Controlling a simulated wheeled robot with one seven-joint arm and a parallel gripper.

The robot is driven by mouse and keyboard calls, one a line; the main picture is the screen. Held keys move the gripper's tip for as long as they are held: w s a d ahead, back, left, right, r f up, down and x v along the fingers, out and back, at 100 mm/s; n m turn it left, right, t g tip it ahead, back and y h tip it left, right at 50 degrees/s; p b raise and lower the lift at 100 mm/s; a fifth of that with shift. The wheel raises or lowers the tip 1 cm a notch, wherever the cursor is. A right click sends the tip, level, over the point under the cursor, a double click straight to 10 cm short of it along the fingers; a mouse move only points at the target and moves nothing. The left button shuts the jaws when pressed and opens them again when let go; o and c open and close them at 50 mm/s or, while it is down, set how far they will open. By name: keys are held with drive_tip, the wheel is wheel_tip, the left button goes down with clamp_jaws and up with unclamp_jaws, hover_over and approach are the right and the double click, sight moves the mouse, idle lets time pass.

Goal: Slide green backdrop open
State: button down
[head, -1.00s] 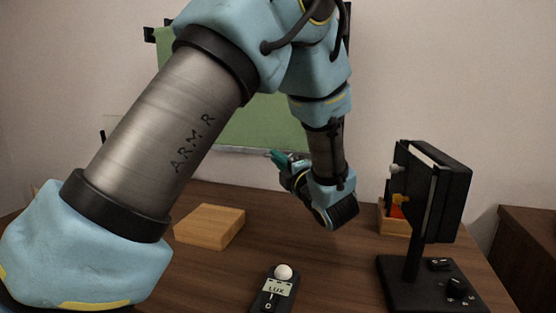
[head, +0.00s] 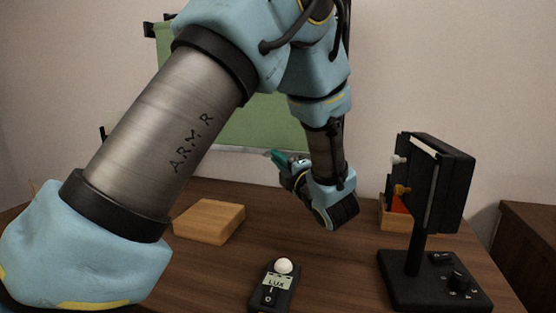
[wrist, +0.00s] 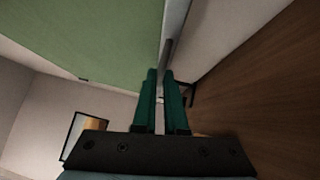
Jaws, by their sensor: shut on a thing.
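The green backdrop (head: 262,125) hangs behind the table, partly hidden by my arm in the head view. It fills the upper left of the wrist view (wrist: 80,35). A pale grey bar (wrist: 177,28) runs along its lower edge. My gripper (head: 271,156) is at this lower edge, near its right part. In the wrist view its two teal fingers (wrist: 160,73) are close together, shut on the bar at the edge. The exact contact is small and dark.
A wooden block (head: 209,221), a light meter (head: 274,285) and a black lamp-like stand (head: 437,185) are on the brown table (head: 335,270). A small wooden box (head: 394,217) is behind the stand.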

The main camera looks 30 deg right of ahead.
wheel_tip(320, 180, down, 8)
drive_tip(key=b, duration=0.6)
drive_tip(key=shift+r+b, duration=0.1)
drive_tip(key=shift+b, duration=0.3)
drive_tip(key=shift+r, duration=0.1)
drive_tip(key=c, duration=1)
unclamp_jaws()
drive_tip(key=shift+s, duration=0.1)
drive_tip(key=s, duration=0.5)
drive_tip(key=s+f, duration=0.1)
drive_tip(key=s, duration=0.1)
drive_tip(key=shift+s+d, duration=0.15)
